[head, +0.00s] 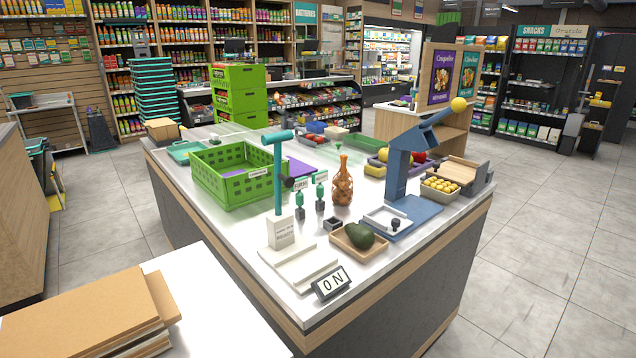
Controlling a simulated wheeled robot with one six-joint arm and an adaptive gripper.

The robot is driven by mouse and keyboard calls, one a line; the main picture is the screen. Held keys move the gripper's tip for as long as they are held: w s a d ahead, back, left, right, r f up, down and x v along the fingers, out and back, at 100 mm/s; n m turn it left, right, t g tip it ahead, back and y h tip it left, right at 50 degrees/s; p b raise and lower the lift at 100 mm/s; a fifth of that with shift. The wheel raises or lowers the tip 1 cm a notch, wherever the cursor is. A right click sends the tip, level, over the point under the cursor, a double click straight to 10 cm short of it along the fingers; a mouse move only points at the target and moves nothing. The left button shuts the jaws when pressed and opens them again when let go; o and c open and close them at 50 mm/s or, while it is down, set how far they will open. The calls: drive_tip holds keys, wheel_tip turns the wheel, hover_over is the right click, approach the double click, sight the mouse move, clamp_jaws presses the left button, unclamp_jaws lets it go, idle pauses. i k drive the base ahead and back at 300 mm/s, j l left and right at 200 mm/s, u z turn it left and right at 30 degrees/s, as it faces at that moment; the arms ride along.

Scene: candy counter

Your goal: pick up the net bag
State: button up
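The net bag (342,187) is orange-brown with a narrow gathered neck. It stands upright near the middle of the white counter (232,244) in the head view. Its round contents show dimly through the mesh. Small green clip-like stands with tags (320,198) are just left of it, and a blue lever press (398,175) is to its right. My gripper is not in view.
A green crate (232,190) and a teal T-topped post (278,180) stand left of the bag. A wooden tray (345,246) holding an avocado (358,235) and a small dark box (333,223) are in front. A tray of yellow fruit (440,188) is right. Cardboard sheets (85,312) lie in the foreground.

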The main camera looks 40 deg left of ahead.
sight(342, 193)
drive_tip(key=i+l+u, duration=0.2)
drive_tip(key=i+u, duration=0.25)
drive_tip(key=i+l+u, duration=0.2)
drive_tip(key=u, duration=0.25)
drive_tip(key=i+l+u, duration=0.25)
drive_tip(key=l+u, duration=0.25)
drive_tip(key=i+l+u, duration=0.15)
drive_tip(key=l+u, duration=0.3)
drive_tip(key=i+l+u, duration=0.15)
drive_tip(key=l+u, duration=0.15)
drive_tip(key=l, duration=0.2)
drive_tip(key=i+l+u, duration=0.1)
drive_tip(key=l+u, duration=0.25)
drive_tip(key=i+l, duration=0.1)
drive_tip(key=i, duration=0.4)
